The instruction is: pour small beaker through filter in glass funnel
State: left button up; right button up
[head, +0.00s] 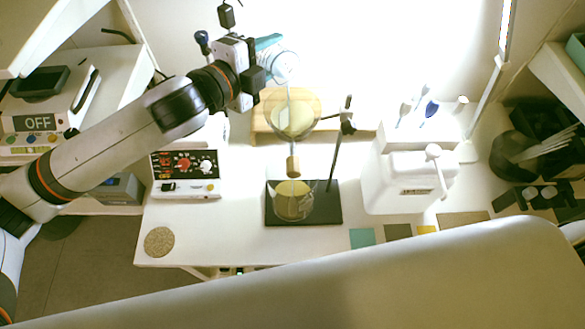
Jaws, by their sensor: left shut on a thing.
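My left gripper (262,73) is shut on the small beaker (284,66) and holds it high, tilted, above the glass funnel (316,119). A thin pale stream runs down from the beaker's lip to the funnel. The filter (291,117) is a pale yellowish lining inside the funnel. The funnel is held by a black stand (333,160) over a glass receiving vessel (294,207), which stands on the dark stand base (328,205) and has yellowish contents. A tan stopper-like piece (293,166) is below the funnel. My right gripper is not in view.
A control box (186,170) with a red dial stands left of the stand. A white machine (410,180) stands to the right. A round cork mat (159,241) lies at the table's front left. A wooden frame (262,122) is behind the funnel.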

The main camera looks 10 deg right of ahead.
pick_arm(q)
jog(key=shift+s+r, duration=0.1)
jog(key=shift+s, duration=0.15)
dwell(0.4)
jog(key=shift+s+d+r+m+t, duration=0.2)
jog(key=shift+r+m+t, duration=0.4)
jog(key=shift+m, duration=0.6)
dwell(3.7)
dwell(0.5)
jog(key=shift+w+a+n+p, duration=0.15)
jog(key=shift+n+p, duration=0.25)
jog(key=shift+p, duration=0.45)
jog(key=shift+w+f+n+g+p, duration=0.1)
jog(key=shift+f+n+g+p, duration=0.25)
jog(key=shift+p, duration=0.35)
jog(key=shift+w+f+n+p, duration=0.1)
jog(key=shift+f+n+p, duration=0.05)
jog(key=shift+n+p, duration=0.25)
jog(key=shift+f, duration=0.15)
